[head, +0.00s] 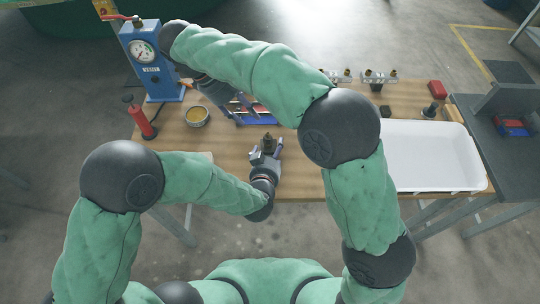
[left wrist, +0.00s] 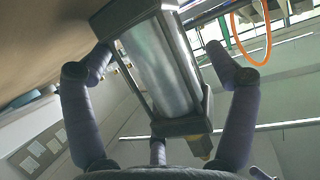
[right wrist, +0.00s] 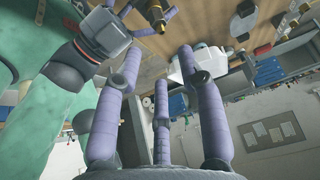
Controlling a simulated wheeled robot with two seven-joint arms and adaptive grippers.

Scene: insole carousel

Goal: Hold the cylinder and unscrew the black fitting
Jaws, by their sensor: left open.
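The cylinder (left wrist: 160,70) has a silver barrel and dark end caps. In the left wrist view it lies between the spread fingers of my open left gripper (left wrist: 165,62). A brass-coloured piece (left wrist: 205,147) shows at its near cap. In the head view my left gripper (head: 266,146) is at the table's front edge, with a dark fitting (head: 268,139) beyond it. The right wrist view shows a dark and brass fitting (right wrist: 158,12) beside the left gripper. My right gripper (right wrist: 158,58) is open and empty; in the head view it is behind the left one (head: 230,106).
A white tray (head: 430,126) is at the right. A blue tray (head: 255,117) lies near my right gripper. My right arm crosses above the table.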

